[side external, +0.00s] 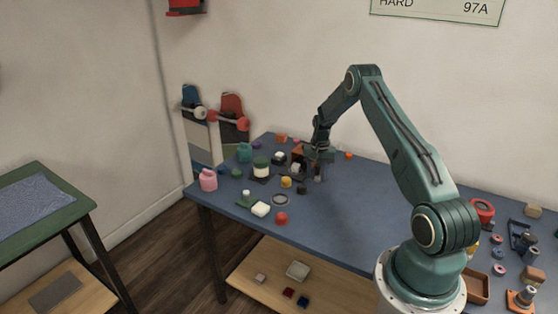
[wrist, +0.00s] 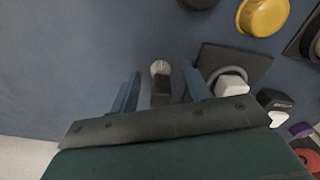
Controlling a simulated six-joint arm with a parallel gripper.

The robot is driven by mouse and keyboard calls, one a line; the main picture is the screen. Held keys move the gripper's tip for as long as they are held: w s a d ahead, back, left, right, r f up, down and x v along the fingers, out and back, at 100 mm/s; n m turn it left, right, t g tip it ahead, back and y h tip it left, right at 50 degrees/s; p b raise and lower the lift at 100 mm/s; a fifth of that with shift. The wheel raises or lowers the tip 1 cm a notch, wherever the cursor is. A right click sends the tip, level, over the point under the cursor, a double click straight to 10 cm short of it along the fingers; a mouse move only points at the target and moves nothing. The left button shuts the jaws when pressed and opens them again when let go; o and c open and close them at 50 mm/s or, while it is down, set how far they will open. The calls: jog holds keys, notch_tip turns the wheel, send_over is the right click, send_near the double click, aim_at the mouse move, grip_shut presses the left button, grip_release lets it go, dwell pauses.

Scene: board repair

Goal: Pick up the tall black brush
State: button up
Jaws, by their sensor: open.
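An upright brush-like thing (wrist: 161,88) with a pale grey rounded top and a dark body stands between my fingers in the wrist view. It looks like the tall black brush, and its lower part is hidden by my gripper. My gripper (wrist: 160,88) is open, with one blue finger on each side of it and visible gaps. In the side external view my gripper (side external: 319,160) is low over the far part of the blue bench, pointing down. The brush is small there and hard to make out beneath it.
A dark square mat (wrist: 243,58) with a ring and a white-topped thing is close beside the right finger. A yellow tin (wrist: 262,15) lies beyond it. On the blue bench (side external: 345,215), several jars and small parts crowd the left; the middle is clear.

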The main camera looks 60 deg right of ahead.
aim_at(318, 166)
grip_shut()
jog(key=shift+r, duration=0.1)
notch_tip(318, 166, up, 20)
dwell(0.9)
dwell(0.4)
